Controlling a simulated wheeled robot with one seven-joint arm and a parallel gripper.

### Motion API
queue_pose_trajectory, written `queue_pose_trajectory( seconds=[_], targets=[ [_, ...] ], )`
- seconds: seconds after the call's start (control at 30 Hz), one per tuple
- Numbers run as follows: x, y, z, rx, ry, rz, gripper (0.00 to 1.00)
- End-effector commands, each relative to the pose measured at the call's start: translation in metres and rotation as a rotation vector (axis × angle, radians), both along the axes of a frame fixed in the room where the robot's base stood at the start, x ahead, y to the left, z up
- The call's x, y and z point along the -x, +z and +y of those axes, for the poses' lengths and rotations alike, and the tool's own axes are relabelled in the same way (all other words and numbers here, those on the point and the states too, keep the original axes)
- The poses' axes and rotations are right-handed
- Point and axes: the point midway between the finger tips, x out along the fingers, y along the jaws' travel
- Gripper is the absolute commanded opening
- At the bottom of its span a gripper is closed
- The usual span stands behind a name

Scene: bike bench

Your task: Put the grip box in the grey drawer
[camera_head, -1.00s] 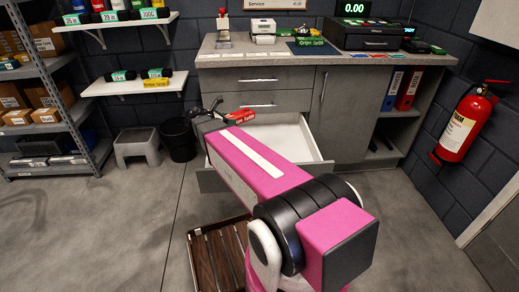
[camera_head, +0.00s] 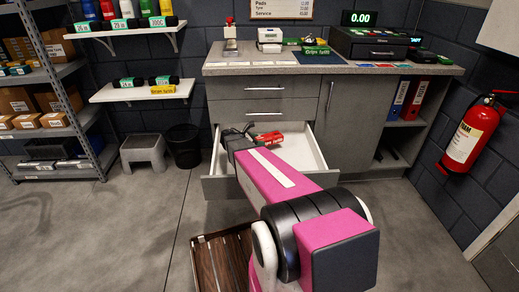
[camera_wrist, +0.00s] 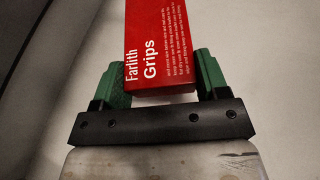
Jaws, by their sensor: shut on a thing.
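The grip box is a red carton (camera_wrist: 160,45) lettered "Farlith Grips" in the wrist view. My gripper (camera_wrist: 160,80) has its green fingers on either side of the box and is shut on it. In the head view the red box (camera_head: 268,138) shows over the open grey drawer (camera_head: 308,150), the bottom one of the counter, with a pale interior. My gripper (camera_head: 240,135) is at the drawer's left part, partly hidden by my arm. The pale surface around the box in the wrist view looks like the drawer's inside. I cannot tell whether the box touches the drawer floor.
A black bin (camera_head: 184,146) and a grey step stool (camera_head: 143,152) stand left of the drawer. A slatted brown crate (camera_head: 222,262) is on the floor in front.

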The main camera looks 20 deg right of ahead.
Motion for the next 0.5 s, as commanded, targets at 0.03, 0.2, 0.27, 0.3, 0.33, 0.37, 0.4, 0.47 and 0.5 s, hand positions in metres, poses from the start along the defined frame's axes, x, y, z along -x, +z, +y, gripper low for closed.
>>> queue_pose_trajectory(
  seconds=[0.03, 0.2, 0.27, 0.3, 0.33, 0.37, 0.4, 0.47, 0.5],
  targets=[
    [0.001, -0.003, -0.006, 0.001, -0.002, 0.001, 0.41],
    [0.002, -0.009, -0.011, 0.001, -0.001, 0.000, 0.41],
    [0.001, -0.014, -0.010, 0.001, 0.000, 0.001, 0.41],
    [0.001, -0.019, -0.010, 0.001, 0.000, 0.001, 0.41],
    [0.001, -0.023, -0.010, 0.001, 0.001, 0.002, 0.41],
    [0.001, -0.027, -0.010, 0.001, 0.001, 0.002, 0.41],
    [0.001, -0.033, -0.010, 0.000, 0.001, 0.002, 0.41],
    [0.001, -0.042, -0.010, 0.000, 0.001, 0.002, 0.41],
    [0.001, -0.045, -0.010, 0.000, 0.000, 0.001, 0.41]
  ],
)
